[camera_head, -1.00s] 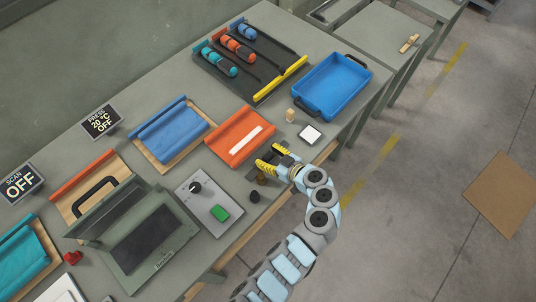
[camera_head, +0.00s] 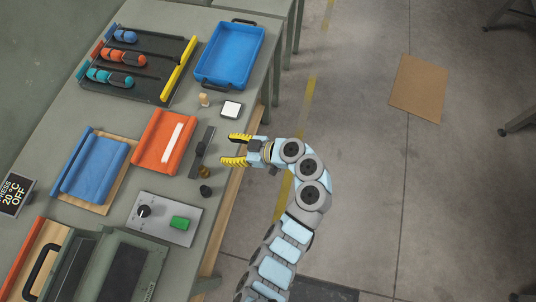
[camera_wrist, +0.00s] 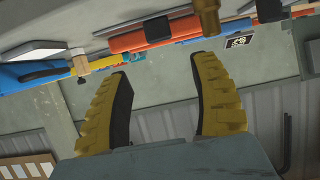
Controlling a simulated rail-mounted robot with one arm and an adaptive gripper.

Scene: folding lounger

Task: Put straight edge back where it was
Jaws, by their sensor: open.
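A dark grey flat bar with a black knob (camera_head: 200,149), which looks like the straight edge, lies on the workbench near its right edge in the head view. It is beside the orange sheet (camera_head: 155,154), which carries a white strip (camera_head: 172,143). I cannot tell for sure which of the two is the straight edge. My gripper (camera_head: 229,149) is open and empty just right of the bar, apart from it, at the bench edge. In the wrist view the open yellow fingers (camera_wrist: 163,68) have nothing between them. The orange roll (camera_wrist: 155,35) shows beyond them.
A blue tray (camera_head: 229,80), white square (camera_head: 231,109), small wooden piece (camera_head: 204,100) and dark knobs (camera_head: 206,191) stand near the bench edge. A dark rack (camera_head: 150,85) with a yellow bar (camera_head: 178,68) is at the back. The floor at right is mostly open.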

